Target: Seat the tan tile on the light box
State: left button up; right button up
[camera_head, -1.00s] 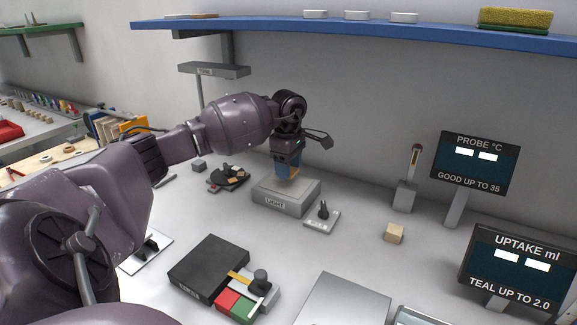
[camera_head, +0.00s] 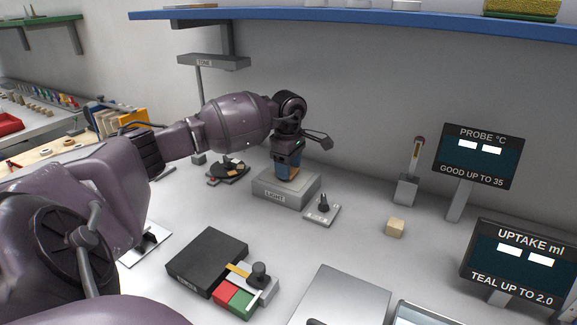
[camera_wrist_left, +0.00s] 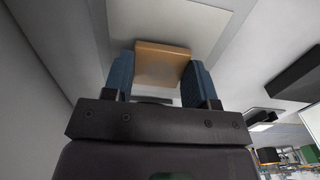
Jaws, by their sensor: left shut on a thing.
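The light box (camera_head: 270,193) is a low grey box with a LIGHT label on its front, standing on the bench. My left gripper (camera_head: 288,173) is over its top, pointing down, with blue fingers. It is shut on the tan tile (camera_wrist_left: 163,64), which sits between the two fingers in the left wrist view. A sliver of the tile (camera_head: 294,174) shows between the fingers in the head view. The pale top panel (camera_wrist_left: 180,22) of the box lies right behind the tile. I cannot tell whether the tile touches it. My right gripper is not in view.
A small lever device (camera_head: 322,210) stands close to the right of the light box. A dark round holder with tan pieces (camera_head: 229,171) is to its left. A tan cube (camera_head: 396,228) lies farther right. A black box (camera_head: 207,262) is in front. A blue shelf (camera_head: 350,25) hangs above.

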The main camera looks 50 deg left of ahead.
pick_arm(q)
jog(key=shift+f, duration=0.45)
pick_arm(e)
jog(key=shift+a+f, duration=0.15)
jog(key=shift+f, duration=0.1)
pick_arm(q)
jog(key=o, duration=1)
notch_tip(320, 180, up, 4)
jog(key=shift+r, duration=0.2)
notch_tip(320, 180, up, 6)
jog(key=shift+r, duration=0.25)
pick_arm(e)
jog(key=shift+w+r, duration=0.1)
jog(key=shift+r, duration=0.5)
